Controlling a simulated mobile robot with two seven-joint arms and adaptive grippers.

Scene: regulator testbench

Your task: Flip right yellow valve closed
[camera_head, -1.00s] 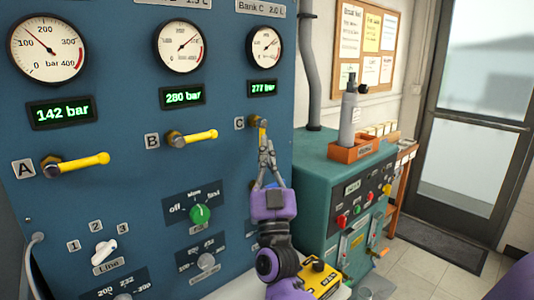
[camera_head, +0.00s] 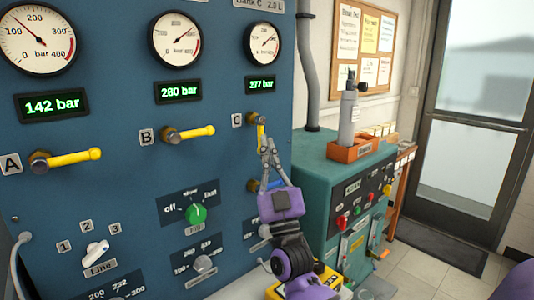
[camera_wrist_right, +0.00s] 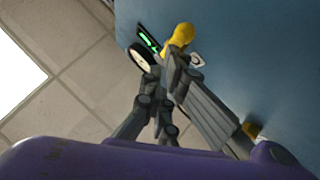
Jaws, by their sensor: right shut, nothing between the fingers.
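The right yellow valve (camera_head: 261,132), labelled C, is at the right edge of the blue panel. Its handle hangs downward from the brass hub, while the handles of valve A (camera_head: 75,157) and valve B (camera_head: 195,132) point right. My right gripper (camera_head: 267,145) is just below and in front of the valve C handle, with its fingers together and empty. In the right wrist view, the yellow handle end (camera_wrist_right: 180,38) shows just beyond the fingertips (camera_wrist_right: 172,62). I cannot tell whether they touch. My left gripper is not in view.
The gauge and display above valve C (camera_head: 261,84) read 277 bar. A blue handle (camera_head: 270,185) shows partly behind my right gripper. A teal cabinet (camera_head: 318,185) with an orange tray (camera_head: 353,149) stands to the right.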

